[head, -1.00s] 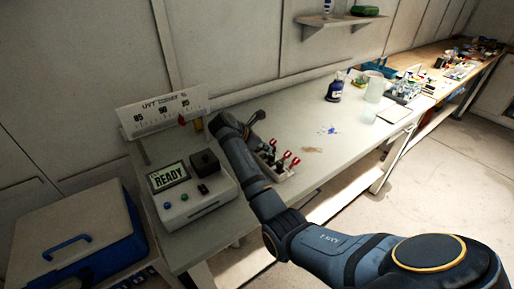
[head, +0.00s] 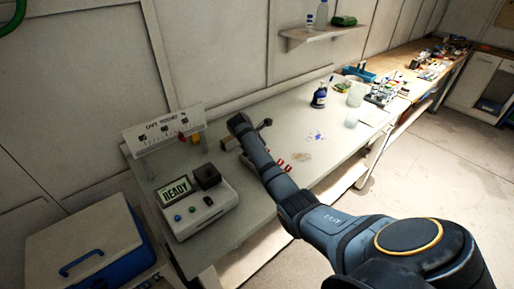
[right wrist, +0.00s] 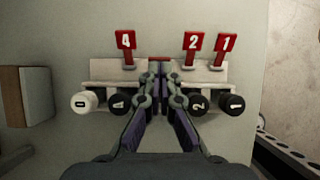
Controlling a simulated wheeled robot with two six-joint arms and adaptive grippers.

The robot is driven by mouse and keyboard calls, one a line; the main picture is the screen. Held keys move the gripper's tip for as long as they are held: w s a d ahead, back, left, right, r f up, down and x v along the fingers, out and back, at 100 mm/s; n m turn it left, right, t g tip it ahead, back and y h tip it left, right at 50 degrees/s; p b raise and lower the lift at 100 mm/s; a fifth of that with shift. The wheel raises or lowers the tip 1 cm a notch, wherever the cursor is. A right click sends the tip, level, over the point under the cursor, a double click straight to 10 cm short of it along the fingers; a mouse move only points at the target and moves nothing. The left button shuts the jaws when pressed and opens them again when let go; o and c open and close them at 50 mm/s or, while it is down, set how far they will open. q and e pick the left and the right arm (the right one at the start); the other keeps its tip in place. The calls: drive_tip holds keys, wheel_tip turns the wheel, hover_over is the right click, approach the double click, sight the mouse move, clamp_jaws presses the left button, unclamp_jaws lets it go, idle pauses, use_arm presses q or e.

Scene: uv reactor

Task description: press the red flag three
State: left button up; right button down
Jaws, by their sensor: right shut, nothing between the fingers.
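In the right wrist view red flags numbered 4 (right wrist: 126,40), 2 (right wrist: 193,41) and 1 (right wrist: 226,42) stand up from a pale block (right wrist: 105,70). My right gripper (right wrist: 159,66) is shut and empty, its tips at the gap between flags 4 and 2. A thin red edge (right wrist: 157,59) shows just past the tips; no number is readable on it, and flag three is otherwise hidden. Whether the tips touch it I cannot tell. In the head view my right arm covers most of the block, with some red flags (head: 283,165) beside it. My left gripper is out of view.
A console reading READY (head: 176,191) and a scale sign (head: 165,129) stand left of the arm. A bottle (head: 319,96) and glassware stand farther back right.

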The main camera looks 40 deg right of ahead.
drive_tip(key=shift+d+r+y+p, duration=0.45)
drive_tip(key=shift+r+y+p, duration=0.05)
drive_tip(key=shift+r+p, duration=0.2)
drive_tip(key=shift+d+f+y+p, duration=0.2)
drive_tip(key=shift+d+y+p, duration=0.1)
drive_tip(key=shift+y, duration=0.1)
drive_tip(key=d+y, duration=0.1)
drive_tip(key=d+f+y+b, duration=0.1)
drive_tip(key=y, duration=0.1)
drive_tip(key=shift+w+d+f+y, duration=0.15)
drive_tip(key=shift+d+f+y, duration=0.1)
drive_tip(key=shift+f+y, duration=0.05)
drive_tip(key=shift+f+b, duration=0.1)
drive_tip(key=shift+b, duration=0.2)
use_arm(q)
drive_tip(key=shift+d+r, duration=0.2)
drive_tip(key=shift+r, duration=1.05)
use_arm(e)
drive_tip(key=shift+r, duration=0.2)
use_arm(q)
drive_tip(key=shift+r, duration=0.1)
use_arm(e)
drive_tip(key=shift+a+f+p, duration=0.2)
drive_tip(key=shift+a+p, duration=0.3)
drive_tip(key=shift+p, duration=0.25)
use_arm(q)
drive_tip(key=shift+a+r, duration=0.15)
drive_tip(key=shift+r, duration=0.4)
use_arm(e)
drive_tip(key=shift+a+f, duration=0.15)
